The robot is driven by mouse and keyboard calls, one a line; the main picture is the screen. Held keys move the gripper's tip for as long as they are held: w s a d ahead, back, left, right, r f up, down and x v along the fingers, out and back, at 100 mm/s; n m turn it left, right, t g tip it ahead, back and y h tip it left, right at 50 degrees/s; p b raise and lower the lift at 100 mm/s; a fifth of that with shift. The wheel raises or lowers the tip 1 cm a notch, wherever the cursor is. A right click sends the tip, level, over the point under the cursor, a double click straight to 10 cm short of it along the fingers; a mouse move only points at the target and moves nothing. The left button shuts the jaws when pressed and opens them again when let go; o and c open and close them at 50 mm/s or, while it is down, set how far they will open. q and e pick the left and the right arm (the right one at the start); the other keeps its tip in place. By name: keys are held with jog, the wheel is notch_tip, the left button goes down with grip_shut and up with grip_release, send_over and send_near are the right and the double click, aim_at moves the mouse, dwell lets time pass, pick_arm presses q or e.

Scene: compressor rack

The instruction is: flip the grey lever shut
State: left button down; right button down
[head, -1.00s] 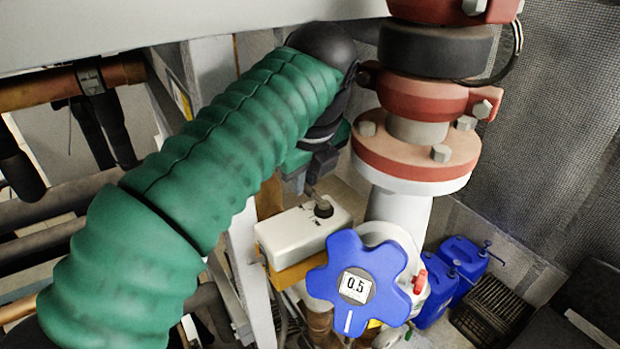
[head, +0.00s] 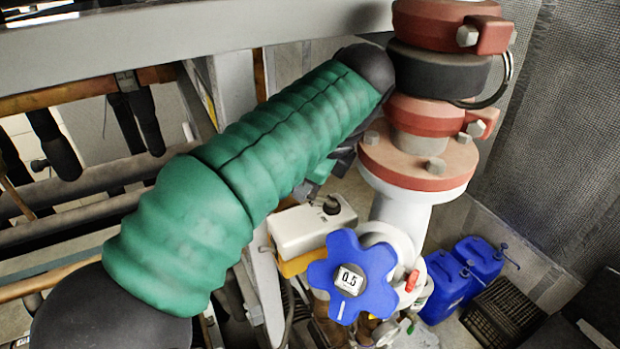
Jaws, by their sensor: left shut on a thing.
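My left arm reaches in from the left in a green ribbed sleeve and ends close to the red flanged pipe. My left gripper (head: 307,189) is a small dark shape, mostly hidden behind the sleeve, just above the white box (head: 304,229) with a black knob (head: 331,205). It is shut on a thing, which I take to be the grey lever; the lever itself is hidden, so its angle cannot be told. My right gripper is not in view.
The red flange (head: 418,162) and white pipe stand close on the right. Blue canisters (head: 462,278) are on the floor behind. A grey beam (head: 200,45) crosses above the arm.

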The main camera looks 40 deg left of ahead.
pick_arm(q)
jog(key=shift+s+f, duration=0.1)
jog(key=shift+f, duration=0.1)
jog(key=c, duration=1.5)
grip_release()
jog(key=shift+o, duration=0.6)
jog(key=shift+a, duration=0.35)
